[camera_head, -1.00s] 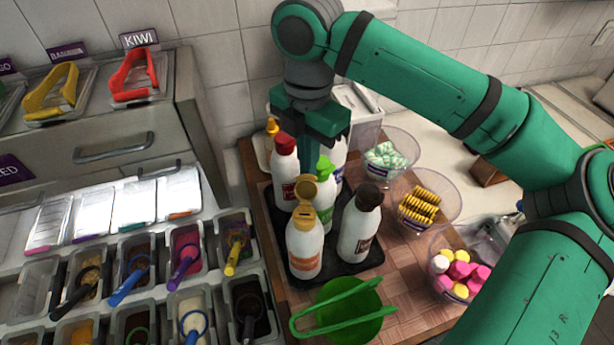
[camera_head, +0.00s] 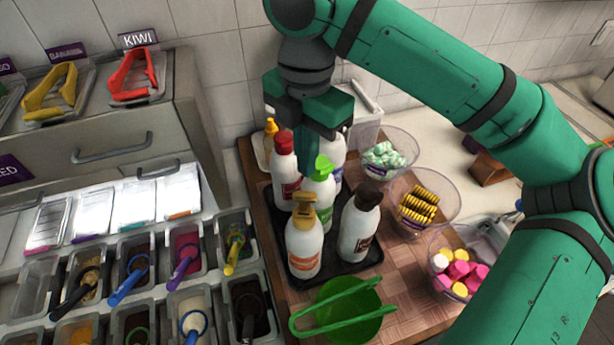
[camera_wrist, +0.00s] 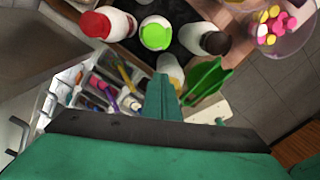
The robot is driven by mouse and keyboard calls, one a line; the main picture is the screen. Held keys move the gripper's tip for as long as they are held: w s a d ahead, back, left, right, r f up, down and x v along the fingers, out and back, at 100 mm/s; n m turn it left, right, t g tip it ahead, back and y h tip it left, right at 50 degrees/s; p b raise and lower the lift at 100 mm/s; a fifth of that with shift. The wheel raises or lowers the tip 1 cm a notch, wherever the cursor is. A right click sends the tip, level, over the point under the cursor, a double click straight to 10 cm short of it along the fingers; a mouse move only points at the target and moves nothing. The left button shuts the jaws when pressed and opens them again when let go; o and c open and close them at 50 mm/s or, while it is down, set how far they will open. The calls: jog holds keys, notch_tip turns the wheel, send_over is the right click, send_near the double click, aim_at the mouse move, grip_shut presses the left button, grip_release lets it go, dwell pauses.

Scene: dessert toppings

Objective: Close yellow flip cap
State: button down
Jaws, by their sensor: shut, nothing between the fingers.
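A white bottle (camera_head: 304,247) with an orange label stands at the front left of the black tray in the head view. Its yellow flip cap (camera_head: 302,207) shows a lid that looks tilted over the base, nearly edge-on; whether it is fully down I cannot tell. My gripper (camera_head: 307,168) is shut and empty, pointing down between the red-capped and green-capped bottles, just behind the yellow cap. Contact with the cap is unclear. In the wrist view my shut fingers (camera_wrist: 160,80) hide part of a pale bottle (camera_wrist: 170,67), and its cap is not clear.
Red-capped (camera_head: 284,165), green-capped (camera_head: 323,185) and dark-capped (camera_head: 359,225) bottles crowd the tray (camera_head: 343,267). A green bowl with tongs (camera_head: 350,312) stands in front. Clear topping bowls (camera_head: 425,205) line the right. Topping bins (camera_head: 133,265) lie at left.

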notch_tip(320, 180, up, 5)
jog(key=shift+r, duration=0.15)
jog(key=shift+w+a, duration=0.1)
jog(key=shift+w, duration=0.05)
dwell(0.5)
